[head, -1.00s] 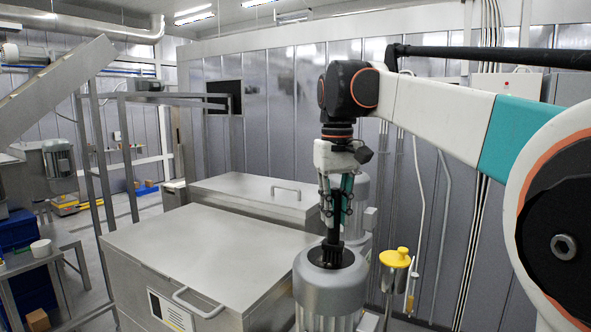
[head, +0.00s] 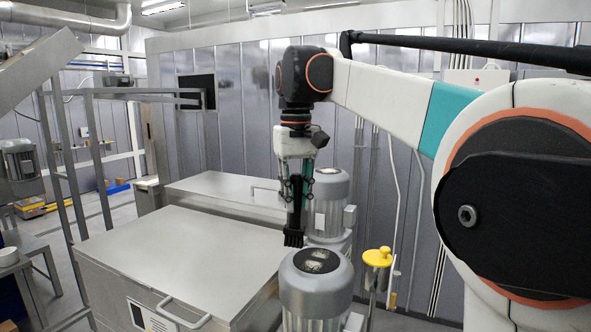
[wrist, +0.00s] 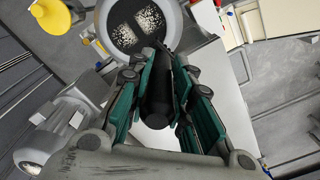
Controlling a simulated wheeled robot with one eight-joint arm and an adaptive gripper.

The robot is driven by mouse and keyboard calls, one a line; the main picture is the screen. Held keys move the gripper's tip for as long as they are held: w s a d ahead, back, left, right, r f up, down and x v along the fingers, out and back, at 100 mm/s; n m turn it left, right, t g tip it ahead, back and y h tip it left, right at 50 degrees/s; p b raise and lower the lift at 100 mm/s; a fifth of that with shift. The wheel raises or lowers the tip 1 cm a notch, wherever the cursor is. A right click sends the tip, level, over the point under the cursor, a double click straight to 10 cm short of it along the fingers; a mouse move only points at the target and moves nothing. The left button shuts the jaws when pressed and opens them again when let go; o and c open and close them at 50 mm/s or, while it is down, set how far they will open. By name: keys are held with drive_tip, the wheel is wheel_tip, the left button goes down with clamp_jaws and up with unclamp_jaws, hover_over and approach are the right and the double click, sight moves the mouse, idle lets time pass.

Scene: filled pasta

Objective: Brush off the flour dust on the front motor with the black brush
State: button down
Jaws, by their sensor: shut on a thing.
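The front motor (head: 322,292) is a grey ribbed cylinder standing upright at the bottom of the head view. Its dark round top carries pale flour dust (head: 318,257). In the wrist view the motor (wrist: 178,18) shows two speckled white patches, with a bare dark strip between them. My gripper (head: 294,190) is shut on the black brush (head: 294,218), which hangs bristles down. The bristles are left of and behind the motor's top and look raised clear of it. In the wrist view the teal fingers (wrist: 158,88) grip the handle, and the bristles are mostly hidden.
A rear motor (head: 331,192) stands behind the front one. Steel lids (head: 165,255) fill the left, with a raised handle (head: 183,315). A yellow knob on a post (head: 377,257) stands close right of the front motor. A panelled wall closes the back.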

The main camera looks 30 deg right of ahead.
sight(294, 174)
drive_tip(key=shift+w+a+r+p, duration=0.15)
drive_tip(key=shift+r+p, duration=0.15)
drive_tip(key=shift+r, duration=0.15)
drive_tip(key=shift+w+a+r+p, duration=0.15)
drive_tip(key=shift+r+p, duration=0.1)
drive_tip(key=shift+r, duration=0.2)
drive_tip(key=shift+s+d+r+p, duration=0.1)
drive_tip(key=shift+r+p, duration=0.3)
drive_tip(key=shift+r, duration=0.2)
drive_tip(key=shift+s+d+r+p, duration=0.1)
drive_tip(key=shift+r+p, duration=0.3)
drive_tip(key=shift+r, duration=0.2)
drive_tip(key=shift+w, duration=0.15)
